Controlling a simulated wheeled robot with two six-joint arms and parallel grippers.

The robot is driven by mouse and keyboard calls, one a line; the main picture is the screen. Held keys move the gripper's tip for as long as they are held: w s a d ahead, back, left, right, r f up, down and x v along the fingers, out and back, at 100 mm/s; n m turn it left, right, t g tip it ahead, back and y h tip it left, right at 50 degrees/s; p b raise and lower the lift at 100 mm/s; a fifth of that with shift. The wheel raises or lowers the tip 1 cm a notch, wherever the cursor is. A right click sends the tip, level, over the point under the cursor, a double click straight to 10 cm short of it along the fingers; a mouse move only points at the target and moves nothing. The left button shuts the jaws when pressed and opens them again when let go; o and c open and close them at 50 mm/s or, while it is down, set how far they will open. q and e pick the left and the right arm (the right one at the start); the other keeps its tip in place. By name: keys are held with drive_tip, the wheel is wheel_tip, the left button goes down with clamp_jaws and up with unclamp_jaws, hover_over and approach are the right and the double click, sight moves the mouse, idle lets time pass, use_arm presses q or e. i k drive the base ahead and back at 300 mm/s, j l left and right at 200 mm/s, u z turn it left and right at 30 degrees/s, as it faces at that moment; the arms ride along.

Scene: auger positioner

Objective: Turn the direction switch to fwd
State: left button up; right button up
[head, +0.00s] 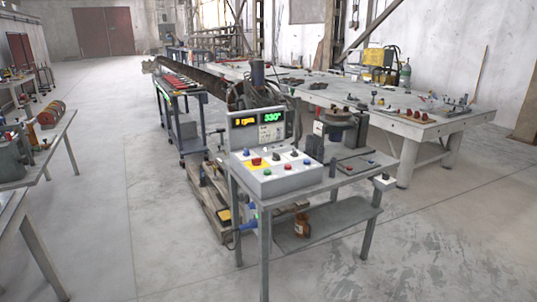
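The grey control box (285,184) sits on a small metal stand in the middle of the head view. Its sloped top carries a red button (256,161) on a yellow patch, several small dark switches or knobs, and coloured buttons along the front. One dark knob (276,156) is near the back of the panel. The labels are too small to read, so I cannot tell which one is the direction switch or which way it points. Neither of my grippers is in view.
A display unit (257,128) behind the box shows orange digits and a green 330°. A long auger (209,82) stretches away behind it. A large work table (440,124) stands at right, a bench (52,146) at left. The floor in front is clear.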

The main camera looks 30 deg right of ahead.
sight(276, 157)
drive_tip(key=i+z, duration=0.1)
drive_tip(key=z, duration=0.25)
drive_tip(key=i+z, duration=0.1)
drive_tip(key=z, duration=0.25)
drive_tip(key=i+z, duration=0.1)
drive_tip(key=z, duration=0.25)
